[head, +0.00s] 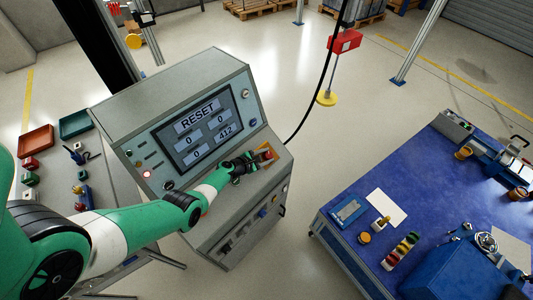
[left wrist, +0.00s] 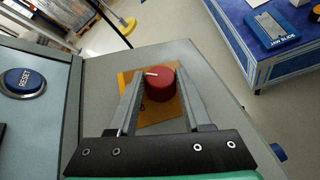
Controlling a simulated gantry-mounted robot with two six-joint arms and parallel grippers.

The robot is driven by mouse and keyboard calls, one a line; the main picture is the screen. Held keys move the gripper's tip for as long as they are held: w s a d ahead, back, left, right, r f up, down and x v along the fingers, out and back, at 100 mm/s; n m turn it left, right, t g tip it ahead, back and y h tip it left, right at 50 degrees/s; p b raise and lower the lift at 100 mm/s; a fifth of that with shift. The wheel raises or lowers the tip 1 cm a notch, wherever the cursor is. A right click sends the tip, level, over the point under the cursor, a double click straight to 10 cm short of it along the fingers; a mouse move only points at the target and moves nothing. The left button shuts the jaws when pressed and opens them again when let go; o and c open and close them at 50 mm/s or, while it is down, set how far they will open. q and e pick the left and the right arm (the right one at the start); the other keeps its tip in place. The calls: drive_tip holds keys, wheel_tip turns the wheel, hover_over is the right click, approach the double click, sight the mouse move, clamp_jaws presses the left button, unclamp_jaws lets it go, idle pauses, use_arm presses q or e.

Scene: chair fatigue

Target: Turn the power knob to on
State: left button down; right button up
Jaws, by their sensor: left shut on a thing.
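The power knob (left wrist: 159,84) is red with a white pointer mark on its top, and it sits on a yellow plate (left wrist: 173,108) on the grey console (head: 200,95). In the left wrist view the mark points to the left. My left gripper (left wrist: 158,82) is shut on the knob, with one finger on each side of it. In the head view my left gripper (head: 262,156) reaches the yellow plate at the console's right end, and the knob is mostly hidden there. My right gripper is not in view.
The console screen (head: 206,128) reads RESET with several number fields. A blue RESET button (left wrist: 24,82) lies left of the knob. A blue-topped workbench (head: 440,175) stands to the right, with floor between it and the console. A side table with trays (head: 76,123) stands left.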

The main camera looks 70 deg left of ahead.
use_arm(q)
drive_tip(key=shift+m+h, duration=0.3)
drive_tip(key=shift+m, duration=0.1)
drive_tip(key=shift+c, duration=1.8)
unclamp_jaws()
drive_tip(key=p+v, duration=0.3)
drive_tip(key=r+p+v, duration=0.1)
drive_tip(key=p+v, duration=0.2)
drive_tip(key=shift+r+p, duration=0.15)
drive_tip(key=shift+p, duration=0.15)
drive_tip(key=v, duration=0.1)
drive_tip(key=p+v, duration=0.1)
drive_tip(key=v, duration=0.1)
drive_tip(key=p+v, duration=0.1)
drive_tip(key=shift+s, duration=0.35)
drive_tip(key=shift+s+d, duration=0.15)
drive_tip(key=shift+s, duration=0.15)
